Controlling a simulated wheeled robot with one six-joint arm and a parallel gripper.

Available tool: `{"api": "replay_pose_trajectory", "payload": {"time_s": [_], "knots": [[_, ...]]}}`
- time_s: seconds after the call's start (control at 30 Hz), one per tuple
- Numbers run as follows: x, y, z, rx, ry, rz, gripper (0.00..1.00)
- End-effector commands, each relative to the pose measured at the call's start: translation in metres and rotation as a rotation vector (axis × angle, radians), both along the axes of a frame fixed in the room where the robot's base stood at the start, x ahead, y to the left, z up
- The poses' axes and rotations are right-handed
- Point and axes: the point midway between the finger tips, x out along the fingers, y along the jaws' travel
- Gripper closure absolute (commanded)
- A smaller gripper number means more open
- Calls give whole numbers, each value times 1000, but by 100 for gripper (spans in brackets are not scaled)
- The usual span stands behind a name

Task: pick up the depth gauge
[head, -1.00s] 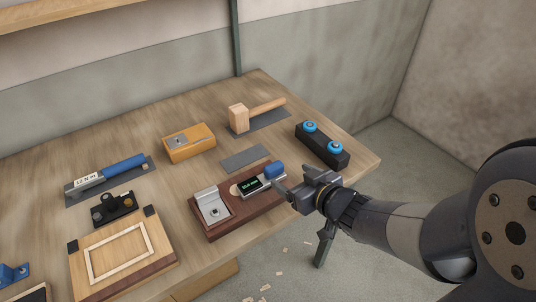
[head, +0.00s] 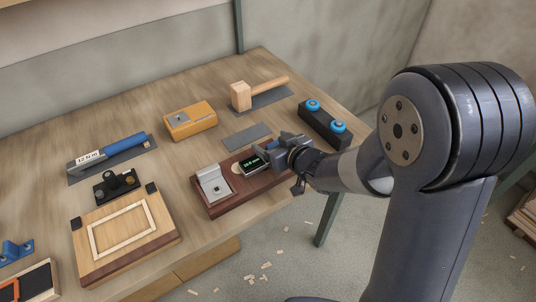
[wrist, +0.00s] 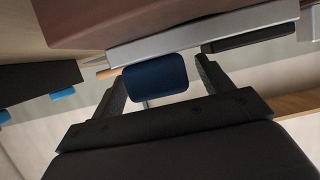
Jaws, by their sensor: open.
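The depth gauge (head: 250,164) lies on a dark red wooden stand (head: 228,203) near the table's front edge. Its small dark display with green digits shows in the head view; its blue end is largely hidden behind my gripper there. My gripper (head: 277,153) is at the gauge's right end. In the wrist view the blue end (wrist: 155,77) sits between my two open fingers, with a gap showing on each side. A silver bar (wrist: 200,35) of the gauge runs across just beyond the fingertips, beneath the red-brown stand in the picture.
A black block with two blue discs (head: 324,125) stands right of my gripper. A mallet (head: 258,92), a yellow box (head: 190,122), a grey mat (head: 247,137), a blue-handled tool (head: 110,150) and a framed wooden board (head: 125,235) lie around. A metal bracket (head: 212,186) shares the stand.

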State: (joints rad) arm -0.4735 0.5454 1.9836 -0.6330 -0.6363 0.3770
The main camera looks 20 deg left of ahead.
Motion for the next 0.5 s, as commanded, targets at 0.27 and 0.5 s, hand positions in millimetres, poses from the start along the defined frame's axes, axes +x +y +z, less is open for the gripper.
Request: {"api": "replay_pose_trajectory", "payload": {"time_s": [0.27, 0.5], "knots": [[3, 4, -2, -1, -1, 0, 25], [3, 4, -2, 0, 0, 0, 41]]}}
